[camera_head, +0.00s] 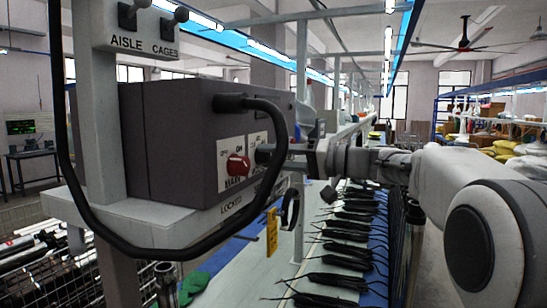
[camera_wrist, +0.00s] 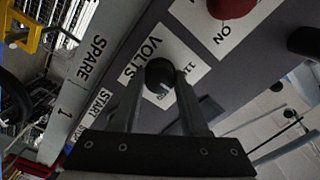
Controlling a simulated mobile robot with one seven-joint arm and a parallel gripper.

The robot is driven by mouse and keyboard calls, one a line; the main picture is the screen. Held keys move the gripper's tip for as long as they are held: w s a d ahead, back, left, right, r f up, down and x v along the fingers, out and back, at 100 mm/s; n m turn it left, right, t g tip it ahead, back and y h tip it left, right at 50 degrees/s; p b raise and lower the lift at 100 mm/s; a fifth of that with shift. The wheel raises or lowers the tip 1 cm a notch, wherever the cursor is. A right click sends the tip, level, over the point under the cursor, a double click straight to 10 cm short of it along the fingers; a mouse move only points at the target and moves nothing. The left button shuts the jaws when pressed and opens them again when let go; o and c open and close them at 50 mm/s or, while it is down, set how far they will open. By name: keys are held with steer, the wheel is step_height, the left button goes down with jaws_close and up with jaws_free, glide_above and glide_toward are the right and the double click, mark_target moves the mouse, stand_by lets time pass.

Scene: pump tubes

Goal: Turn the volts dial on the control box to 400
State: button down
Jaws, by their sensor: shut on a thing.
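The grey control box (camera_head: 175,140) stands on a white shelf at the left in the head view. The volts dial (camera_wrist: 160,72) is a round black knob on a white plate marked VOLTS in the wrist view. My gripper (camera_wrist: 159,84) is shut on the dial, with one finger on each side of it. In the head view my gripper (camera_head: 283,152) reaches the box's front face from the right and hides most of the dial. The fingers and knob cover much of the scale, so I cannot tell which value the dial points to.
A red knob (camera_head: 237,165) sits on the plate beside the volts dial. A thick black cable (camera_head: 284,108) loops from the box past its front, close to my gripper. A bench with several black tube bundles (camera_head: 345,232) runs behind.

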steer(key=shift+m, duration=0.4)
steer(key=m+p, duration=0.1)
steer(key=m, duration=0.2)
steer(key=shift+r+m, duration=0.1)
steer(key=shift+m, duration=0.3)
steer(key=shift+m+p, duration=0.75)
steer(key=shift+m, duration=1.45)
steer(key=shift+c, duration=2.1)
jaws_free()
steer(key=b+v, duration=0.2)
steer(key=v, duration=1.5)
steer(key=shift+d+b, duration=0.2)
steer(key=shift+b, duration=0.2)
steer(key=shift+s, duration=0.1)
